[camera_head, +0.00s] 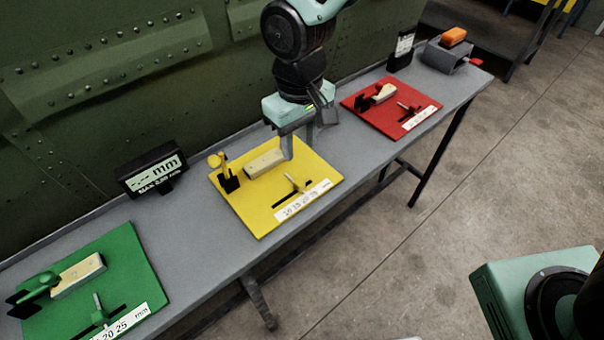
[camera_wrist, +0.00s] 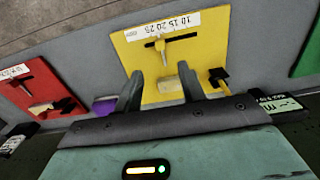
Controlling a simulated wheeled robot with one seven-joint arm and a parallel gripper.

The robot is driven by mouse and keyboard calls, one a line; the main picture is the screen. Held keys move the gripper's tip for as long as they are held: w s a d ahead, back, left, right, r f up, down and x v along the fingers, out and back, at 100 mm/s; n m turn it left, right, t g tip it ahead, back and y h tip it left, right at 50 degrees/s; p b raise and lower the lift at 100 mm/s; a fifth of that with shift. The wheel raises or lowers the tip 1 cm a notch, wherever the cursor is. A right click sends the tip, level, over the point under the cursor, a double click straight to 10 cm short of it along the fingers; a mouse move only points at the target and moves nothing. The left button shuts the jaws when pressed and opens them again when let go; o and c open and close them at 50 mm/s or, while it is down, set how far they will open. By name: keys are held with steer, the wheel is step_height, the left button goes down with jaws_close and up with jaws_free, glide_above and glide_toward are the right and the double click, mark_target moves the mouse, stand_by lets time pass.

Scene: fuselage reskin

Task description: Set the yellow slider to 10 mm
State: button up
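The yellow board (camera_head: 255,215) lies on the bench, with a printed mm scale (camera_head: 303,200) along its front edge. The yellow slider (camera_head: 297,186) has an upright handle in a dark slot, right of the slot's middle, away from the scale's 10 end. It also shows in the wrist view (camera_wrist: 160,46). A pale block (camera_head: 265,162) lies behind the slot, beside a yellow lever clamp (camera_head: 221,170). My gripper (camera_head: 300,152) is over the board's back right part, behind the slider. In the wrist view its fingers (camera_wrist: 163,90) are apart, with nothing held; the slider is beyond them.
A black mm display (camera_head: 153,170) stands left of the yellow board, showing dashes. A green board (camera_head: 125,260) lies at left and a red board (camera_head: 365,110) at right, each with its own slider. A grey box with an orange item (camera_head: 454,36) stands at the far right.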

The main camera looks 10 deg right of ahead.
mark_target(300, 182)
step_height(300, 182, down, 12)
steer(key=shift+r+p, duration=0.25)
steer(key=shift+p, duration=0.4)
